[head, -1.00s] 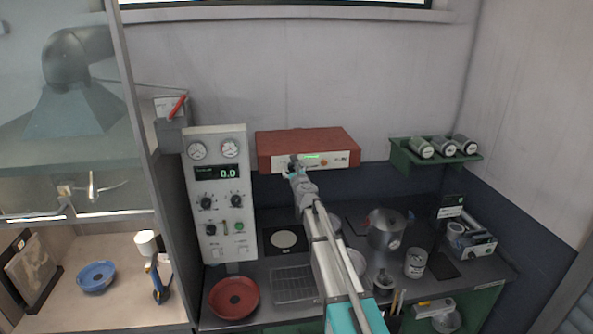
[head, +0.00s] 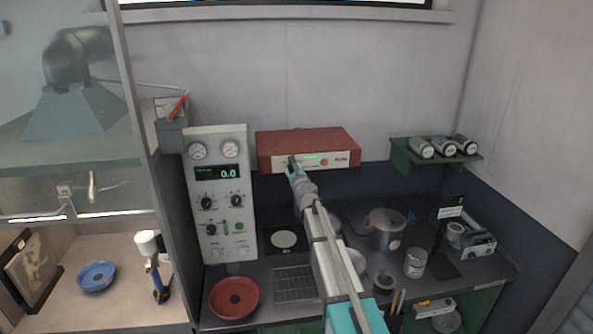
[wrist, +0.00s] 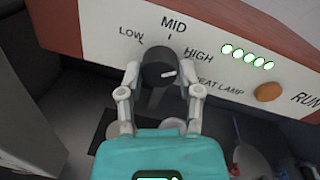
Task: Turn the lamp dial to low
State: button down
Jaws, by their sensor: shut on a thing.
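The heat lamp box (head: 305,143) is red-brown with a pale front panel and is against the back wall in the head view. Its black dial (wrist: 158,66) shows in the wrist view under the labels LOW, MID and HIGH. The white mark on the dial points right, to the HIGH side. My gripper (wrist: 162,80) has its two grey fingers on either side of the dial and is shut on it. In the head view my gripper (head: 293,165) is at the left part of the panel and covers the dial.
Green lights (wrist: 247,56) and an orange button (wrist: 268,92) are right of the dial. A tall gauge panel (head: 219,180) stands left of the box. A green shelf with jars (head: 436,158) is to the right. A pot (head: 387,232) and a red pan (head: 234,298) stand on the counter below.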

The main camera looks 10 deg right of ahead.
jog(key=n+h, duration=0.1)
jog(key=n, duration=0.9)
jog(key=n+h+p, duration=0.1)
jog(key=n, duration=1)
jog(key=shift+a+r+g, duration=0.1)
jog(key=shift+r+g, duration=0.05)
jog(key=shift+g, duration=0.25)
jog(key=shift+n, duration=0.4)
dwell(0.4)
jog(key=shift+c, duration=1.3)
grip_release()
jog(key=shift+w, duration=0.1)
